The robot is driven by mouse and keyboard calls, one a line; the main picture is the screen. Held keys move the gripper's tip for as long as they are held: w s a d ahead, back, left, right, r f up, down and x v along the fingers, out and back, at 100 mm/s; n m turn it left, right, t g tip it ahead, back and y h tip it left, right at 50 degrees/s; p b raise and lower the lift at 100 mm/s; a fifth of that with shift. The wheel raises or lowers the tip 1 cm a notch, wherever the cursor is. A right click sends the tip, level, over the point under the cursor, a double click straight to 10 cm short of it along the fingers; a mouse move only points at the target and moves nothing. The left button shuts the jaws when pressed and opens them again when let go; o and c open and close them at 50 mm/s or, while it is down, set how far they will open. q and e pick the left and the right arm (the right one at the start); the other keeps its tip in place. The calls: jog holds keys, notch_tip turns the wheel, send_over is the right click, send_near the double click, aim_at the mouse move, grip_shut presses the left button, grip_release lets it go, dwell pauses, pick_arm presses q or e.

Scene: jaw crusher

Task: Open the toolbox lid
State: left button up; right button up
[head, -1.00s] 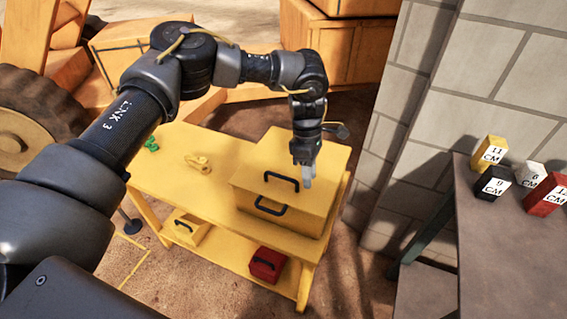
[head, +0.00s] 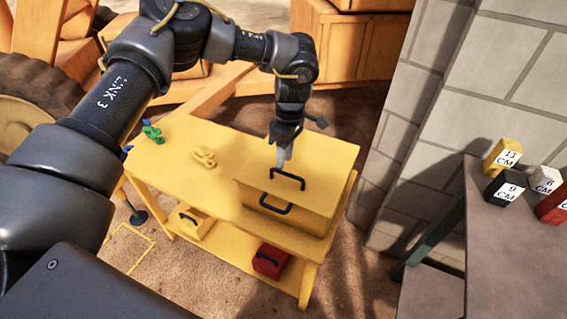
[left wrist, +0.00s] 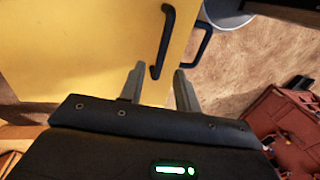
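The yellow toolbox (head: 310,207) sits on the right end of the yellow workbench, and its lid looks closed. One dark handle (head: 287,172) is on its top and a second dark handle (head: 275,204) is on its front. My left gripper (head: 283,158) is over the toolbox, by the top handle, fingers pointing down. In the left wrist view, the gripper (left wrist: 158,84) is open, and the near end of a dark handle (left wrist: 164,42) shows between its fingers. Whether they touch it, I cannot tell. My right gripper is out of view.
The workbench (head: 215,152) also carries a green item (head: 152,134) and a yellow item (head: 204,157). A yellow box (head: 190,222) and a red box (head: 270,261) are on its lower shelf. A block wall and a grey table (head: 500,250) with labelled blocks stand right.

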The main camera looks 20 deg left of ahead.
pick_arm(q)
jog(key=shift+s+f, duration=0.2)
jog(key=shift+f, duration=0.6)
jog(key=shift+s+f, duration=0.15)
jog(key=shift+f, duration=0.6)
grip_shut()
